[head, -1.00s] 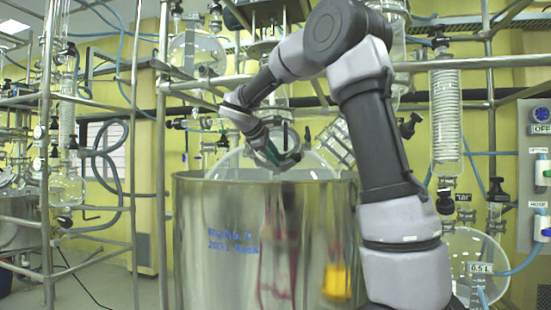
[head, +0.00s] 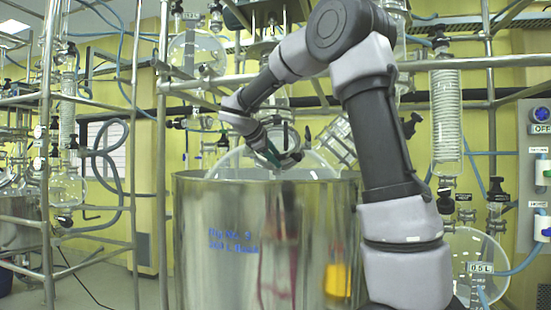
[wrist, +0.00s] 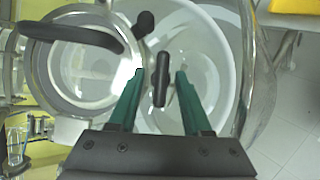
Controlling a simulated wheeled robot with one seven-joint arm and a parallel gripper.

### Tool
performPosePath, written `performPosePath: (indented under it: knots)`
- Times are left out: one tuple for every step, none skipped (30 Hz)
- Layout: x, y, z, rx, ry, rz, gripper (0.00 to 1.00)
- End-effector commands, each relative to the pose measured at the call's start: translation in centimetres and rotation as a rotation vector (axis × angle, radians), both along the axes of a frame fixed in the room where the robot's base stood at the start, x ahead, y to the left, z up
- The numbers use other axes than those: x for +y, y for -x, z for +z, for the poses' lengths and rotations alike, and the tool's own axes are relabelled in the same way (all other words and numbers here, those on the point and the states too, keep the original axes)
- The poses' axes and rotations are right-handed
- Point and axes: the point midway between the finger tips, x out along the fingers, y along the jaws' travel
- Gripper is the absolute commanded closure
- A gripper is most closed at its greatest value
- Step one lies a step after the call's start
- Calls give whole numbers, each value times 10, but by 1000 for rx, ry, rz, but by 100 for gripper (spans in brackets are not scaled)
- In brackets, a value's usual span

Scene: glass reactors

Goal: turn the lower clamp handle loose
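In the wrist view, a black clamp handle (wrist: 161,80) stands between the two green fingers of my gripper (wrist: 160,74). Both fingers are apart, with a visible gap on each side of the handle. The handle lies roughly along the fingers, beside a round glass flange (wrist: 85,65). I cannot tell from the frames whether this is the lower handle. In the head view, my gripper (head: 284,156) is above the steel vessel, in front of the glass reactor; the handle itself cannot be made out there.
A large steel vessel (head: 235,270) with blue lettering stands below my arm. In the wrist view, a black curved arm (wrist: 70,34) and a black knob (wrist: 145,22) are close by at the upper left. Metal frame pipes (head: 162,150) and glassware crowd the space.

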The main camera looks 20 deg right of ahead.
Motion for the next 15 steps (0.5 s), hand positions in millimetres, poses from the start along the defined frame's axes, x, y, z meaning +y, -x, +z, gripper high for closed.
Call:
performPosePath:
  knots:
    - [0,0,0,1,-1,0,51]
    - [0,0,0,1,0,-1,51]
    - [0,0,0,1,0,-1,51]
    - [0,0,-1,2,-1,-1,51]
    - [-1,0,-1,1,-1,-2,51]
    - [-1,0,-1,1,0,-3,51]
    - [-1,0,-1,1,0,-3,51]
    - [-1,0,-1,1,0,-3,51]
    - [0,1,0,1,-1,-2,51]
    - [1,2,1,2,-1,-1,51]
    - [3,3,2,1,0,-1,51]
    - [6,5,5,1,-1,0,51]
    - [9,7,7,1,-1,0,51]
    - [12,9,10,0,-1,1,51]
    - [17,13,14,-2,-2,0,51]
